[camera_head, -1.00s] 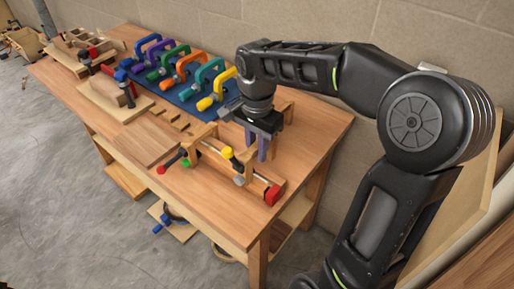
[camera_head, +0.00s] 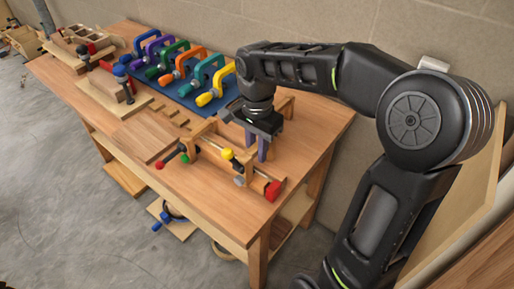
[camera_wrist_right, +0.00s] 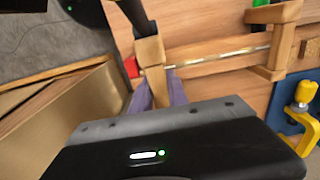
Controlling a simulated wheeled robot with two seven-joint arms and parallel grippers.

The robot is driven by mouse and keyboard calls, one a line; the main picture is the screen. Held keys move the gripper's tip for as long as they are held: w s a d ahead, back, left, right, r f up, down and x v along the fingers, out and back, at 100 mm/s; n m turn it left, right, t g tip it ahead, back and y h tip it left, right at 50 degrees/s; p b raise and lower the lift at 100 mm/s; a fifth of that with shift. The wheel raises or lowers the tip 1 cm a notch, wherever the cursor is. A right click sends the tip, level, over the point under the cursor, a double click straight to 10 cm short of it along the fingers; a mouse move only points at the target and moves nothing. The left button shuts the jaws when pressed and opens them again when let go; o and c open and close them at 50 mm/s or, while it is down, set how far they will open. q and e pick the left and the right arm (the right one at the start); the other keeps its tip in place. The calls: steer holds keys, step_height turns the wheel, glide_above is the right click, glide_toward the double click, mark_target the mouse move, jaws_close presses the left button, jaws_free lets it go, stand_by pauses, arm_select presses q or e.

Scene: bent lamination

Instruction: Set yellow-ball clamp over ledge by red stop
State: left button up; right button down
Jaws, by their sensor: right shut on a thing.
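The yellow ball (camera_head: 227,153) of the clamp shows in the head view at the front right of the bench, left of my right gripper (camera_head: 258,148). A grey knob (camera_head: 239,181) sits below the ball. The red stop (camera_head: 272,190) is at the right end of a wooden ledge (camera_head: 210,160) along the bench front. My right gripper points down behind the ledge. The head view hides this grip, and I cannot tell whether the clamp sits over the ledge. My left gripper is out of view.
Several coloured clamps stand on a blue mat (camera_head: 185,97) at the back, including a yellow one (camera_head: 216,86). Bare bench top (camera_head: 315,115) lies right of my gripper.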

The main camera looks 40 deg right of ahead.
mark_target(257, 175)
steer(key=shift+f+b, duration=0.75)
steer(key=shift+f, duration=0.45)
steer(key=shift+f, duration=0.25)
steer(key=shift+f+b, duration=1.45)
steer(key=shift+f, duration=0.15)
steer(key=shift+f, duration=0.3)
steer(key=c, duration=1.2)
jaws_free()
step_height(257, 175, up, 8)
steer(key=shift+f, duration=0.1)
